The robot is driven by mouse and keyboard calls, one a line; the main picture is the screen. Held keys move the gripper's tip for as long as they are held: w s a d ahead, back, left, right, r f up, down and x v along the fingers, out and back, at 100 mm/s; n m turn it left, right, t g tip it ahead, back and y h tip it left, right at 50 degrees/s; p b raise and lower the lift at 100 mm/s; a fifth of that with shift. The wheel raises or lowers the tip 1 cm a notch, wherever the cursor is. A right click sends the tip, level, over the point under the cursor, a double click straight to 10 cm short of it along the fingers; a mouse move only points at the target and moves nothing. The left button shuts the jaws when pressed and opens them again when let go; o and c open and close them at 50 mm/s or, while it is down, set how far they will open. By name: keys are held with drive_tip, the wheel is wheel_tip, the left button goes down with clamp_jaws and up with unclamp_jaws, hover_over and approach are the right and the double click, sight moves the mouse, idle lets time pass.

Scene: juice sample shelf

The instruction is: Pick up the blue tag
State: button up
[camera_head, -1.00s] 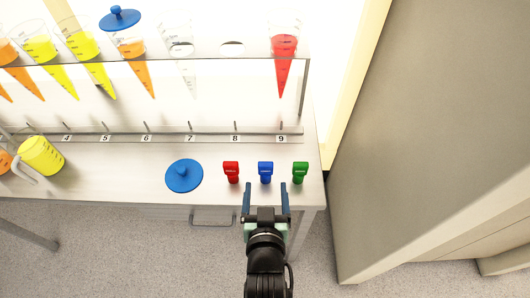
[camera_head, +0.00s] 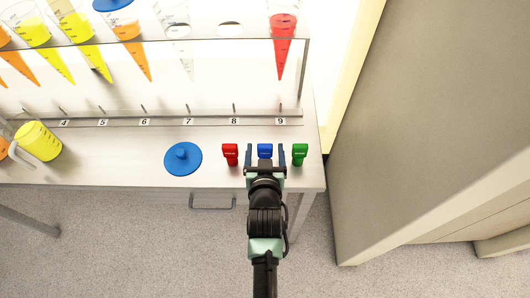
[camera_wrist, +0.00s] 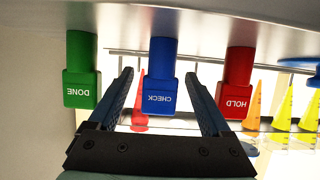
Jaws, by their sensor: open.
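The blue tag (camera_head: 265,150) stands on the table near its front edge, between a red tag (camera_head: 230,153) and a green tag (camera_head: 300,154). In the wrist view the blue tag (camera_wrist: 160,78) reads CHECK upside down, the green tag (camera_wrist: 82,75) reads DONE and the red tag (camera_wrist: 238,82) reads HOLD. My gripper (camera_head: 265,150) is open, with one finger on each side of the blue tag. In the wrist view the fingers of my gripper (camera_wrist: 160,88) show gaps to the blue tag on both sides. Whether it touches either finger cannot be told from the head view.
A blue lid (camera_head: 183,158) lies left of the red tag. A yellow jug (camera_head: 38,143) stands at the far left. Behind is a rack (camera_head: 190,122) with numbered places and several cones of coloured juice. A large beige cabinet (camera_head: 450,120) stands to the right.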

drive_tip(key=shift+x, duration=1.4)
drive_tip(key=shift+f, duration=0.1)
clamp_jaws()
